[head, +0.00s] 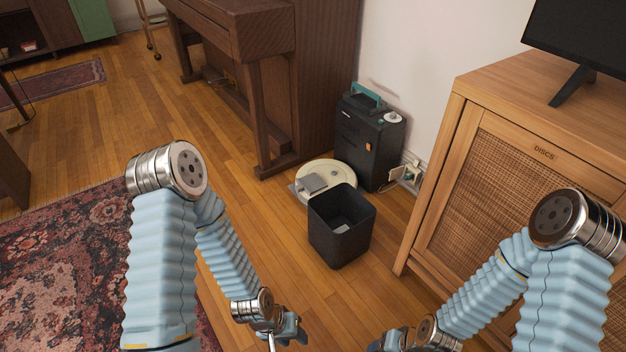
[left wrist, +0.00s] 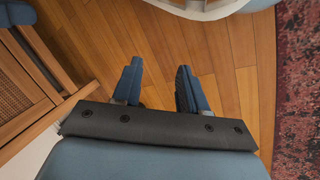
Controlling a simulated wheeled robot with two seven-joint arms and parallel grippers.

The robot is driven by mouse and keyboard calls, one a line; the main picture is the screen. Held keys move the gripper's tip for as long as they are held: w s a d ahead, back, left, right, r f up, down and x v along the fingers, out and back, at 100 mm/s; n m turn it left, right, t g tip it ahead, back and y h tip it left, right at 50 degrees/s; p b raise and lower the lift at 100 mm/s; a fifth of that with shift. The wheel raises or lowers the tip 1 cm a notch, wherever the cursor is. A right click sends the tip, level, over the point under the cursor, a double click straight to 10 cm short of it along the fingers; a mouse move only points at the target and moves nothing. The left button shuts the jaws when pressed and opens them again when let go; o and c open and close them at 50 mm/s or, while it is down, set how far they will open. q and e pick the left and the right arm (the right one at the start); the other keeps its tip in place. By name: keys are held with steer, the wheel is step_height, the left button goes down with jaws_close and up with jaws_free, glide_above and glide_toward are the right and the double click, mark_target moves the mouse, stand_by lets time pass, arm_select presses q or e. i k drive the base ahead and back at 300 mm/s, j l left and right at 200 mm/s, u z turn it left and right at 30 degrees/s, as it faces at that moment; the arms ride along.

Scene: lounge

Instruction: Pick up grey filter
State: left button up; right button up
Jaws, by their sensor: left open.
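A small flat grey piece (head: 313,183), which looks like the grey filter, lies on top of a round cream robot vacuum (head: 345,172) on the floor. A light grey item (head: 341,228) also shows inside the black bin (head: 340,247) in front of it; I cannot tell what it is. My left gripper (head: 290,333) is low at the bottom of the head view, nearer to me than the bin and apart from it. In the left wrist view its two fingers (left wrist: 157,85) are apart with only wooden floor between them. My right gripper (head: 390,343) is partly cut off at the bottom edge.
A dark boxy appliance (head: 368,140) with a teal-handled item on top stands behind the vacuum by the wall outlet (head: 408,173). A wooden cabinet (head: 490,150) is at the right, a piano (head: 262,75) at the back. A patterned rug (head: 60,270) lies left.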

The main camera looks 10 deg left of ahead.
mark_target(311, 183)
steer(key=i+j+z, duration=0.15)
steer(key=z, duration=0.2)
steer(key=i+j+z, duration=0.15)
steer(key=z, duration=0.25)
steer(key=j+z, duration=0.35)
steer(key=i+j, duration=0.1)
steer(key=j, duration=0.4)
steer(key=i+j+z, duration=0.15)
steer(key=j, duration=0.35)
steer(key=i+j, duration=0.1)
steer(key=j, duration=0.4)
steer(key=i+j+z, duration=0.1)
steer(key=j, duration=0.4)
